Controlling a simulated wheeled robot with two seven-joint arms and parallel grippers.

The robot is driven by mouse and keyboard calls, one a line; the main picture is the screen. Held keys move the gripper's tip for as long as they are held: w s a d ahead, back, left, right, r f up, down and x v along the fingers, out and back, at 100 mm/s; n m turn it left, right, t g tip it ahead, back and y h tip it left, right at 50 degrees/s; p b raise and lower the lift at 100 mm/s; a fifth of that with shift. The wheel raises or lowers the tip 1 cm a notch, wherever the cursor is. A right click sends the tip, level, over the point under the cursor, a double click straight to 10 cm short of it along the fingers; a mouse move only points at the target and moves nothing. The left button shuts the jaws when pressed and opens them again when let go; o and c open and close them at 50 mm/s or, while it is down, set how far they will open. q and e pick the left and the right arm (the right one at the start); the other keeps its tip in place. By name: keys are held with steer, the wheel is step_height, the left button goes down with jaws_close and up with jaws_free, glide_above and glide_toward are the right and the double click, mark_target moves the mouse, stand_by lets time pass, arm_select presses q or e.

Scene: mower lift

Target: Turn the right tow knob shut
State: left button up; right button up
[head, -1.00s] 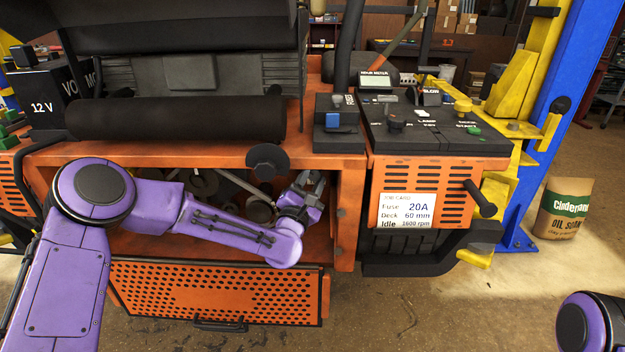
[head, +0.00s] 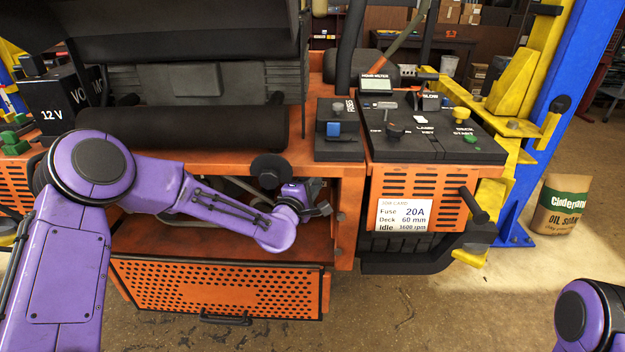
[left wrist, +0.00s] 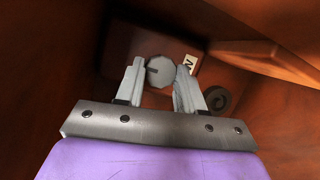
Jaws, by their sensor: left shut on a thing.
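My left gripper (head: 314,198) reaches into the open orange compartment (head: 190,236) at the front of the mower. The left wrist view shows its two grey fingers (left wrist: 160,75) closed on either side of a round grey knob (left wrist: 158,71) with a dark mark on its face. A small pale label with a dark letter (left wrist: 190,63) sits right beside the knob. In the head view the knob is hidden behind the gripper and arm. I cannot tell from the label which tow knob this is. My right gripper is out of view.
A perforated orange panel (head: 215,289) hangs open below the compartment. A black round knob (head: 269,168) sticks out at the compartment's top edge. The black console (head: 437,150) and the job card (head: 403,215) are to the right. A dark round part (left wrist: 218,98) lies right of the fingers.

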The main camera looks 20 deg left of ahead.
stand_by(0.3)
arm_select(q)
steer(key=o, duration=1)
steer(key=shift+o, duration=0.2)
steer(key=s+a+b, duration=0.1)
steer(key=s+b, duration=0.1)
steer(key=s, duration=0.8)
steer(key=shift+s, duration=0.2)
